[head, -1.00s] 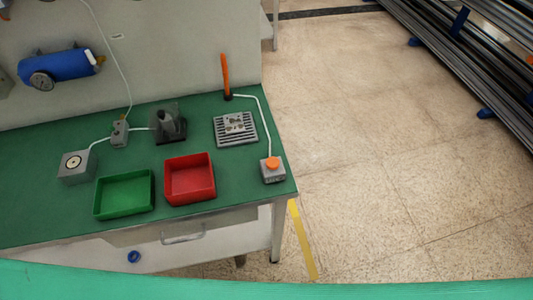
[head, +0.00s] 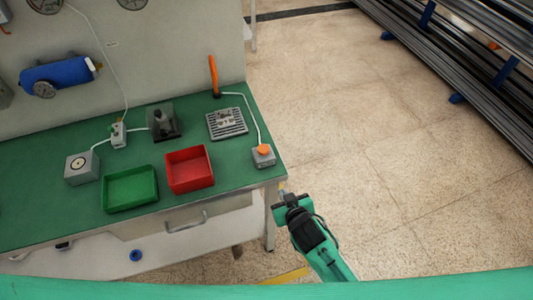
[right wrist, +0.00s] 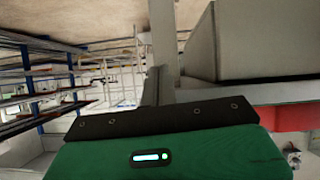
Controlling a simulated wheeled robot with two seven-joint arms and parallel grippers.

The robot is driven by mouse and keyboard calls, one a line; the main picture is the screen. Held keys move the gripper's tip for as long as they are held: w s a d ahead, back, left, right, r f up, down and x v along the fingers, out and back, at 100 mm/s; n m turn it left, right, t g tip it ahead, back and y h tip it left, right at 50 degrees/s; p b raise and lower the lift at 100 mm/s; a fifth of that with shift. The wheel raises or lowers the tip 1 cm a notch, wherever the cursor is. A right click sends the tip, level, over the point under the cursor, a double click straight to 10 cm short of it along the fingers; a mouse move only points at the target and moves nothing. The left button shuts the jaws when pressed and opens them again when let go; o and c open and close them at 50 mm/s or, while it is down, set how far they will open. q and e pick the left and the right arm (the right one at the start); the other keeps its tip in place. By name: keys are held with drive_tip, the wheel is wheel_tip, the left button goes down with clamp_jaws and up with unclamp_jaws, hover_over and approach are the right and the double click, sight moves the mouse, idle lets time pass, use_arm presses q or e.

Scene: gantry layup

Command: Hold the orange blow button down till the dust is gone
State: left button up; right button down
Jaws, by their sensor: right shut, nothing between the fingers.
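The orange blow button (head: 263,149) sits on a small grey box (head: 263,160) at the bench's right front corner. A pale cable runs from it to an upright orange nozzle (head: 213,76) at the back. A grey slotted plate (head: 226,124) lies in front of the nozzle, with small dark and pale bits on it that look like dust. My right gripper (head: 282,192) is shut and empty, just off the bench's right front corner, below the button in the picture and apart from it. In the right wrist view the button does not show. My left gripper is not in view.
A red tray (head: 191,186) and a green tray (head: 131,207) stand along the front of the green bench (head: 85,222). The floor to the right is clear up to the pipe rack (head: 456,45).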

wheel_tip(320, 180, up, 19)
drive_tip(key=s+a+t+y, duration=0.1)
drive_tip(key=a+t, duration=0.1)
drive_tip(key=t, duration=0.1)
drive_tip(key=shift+s+a+m+p, duration=0.15)
drive_tip(key=shift+s+m+p, duration=0.15)
drive_tip(key=shift+s+p, duration=0.15)
drive_tip(key=shift+w, duration=0.15)
drive_tip(key=p, duration=0.3)
hover_over(263, 150)
drive_tip(key=s, duration=0.2)
drive_tip(key=shift+w+d+f, duration=0.15)
drive_tip(key=shift+d+f, duration=0.05)
drive_tip(key=shift+f, duration=0.35)
drive_tip(key=shift+w+d+f, duration=0.1)
drive_tip(key=shift+d+f, duration=0.1)
drive_tip(key=shift+f, duration=0.3)
wheel_tip(263, 150, down, 3)
drive_tip(key=shift+s, duration=0.1)
drive_tip(key=shift+f, duration=0.65)
drive_tip(key=shift+s+f, duration=0.1)
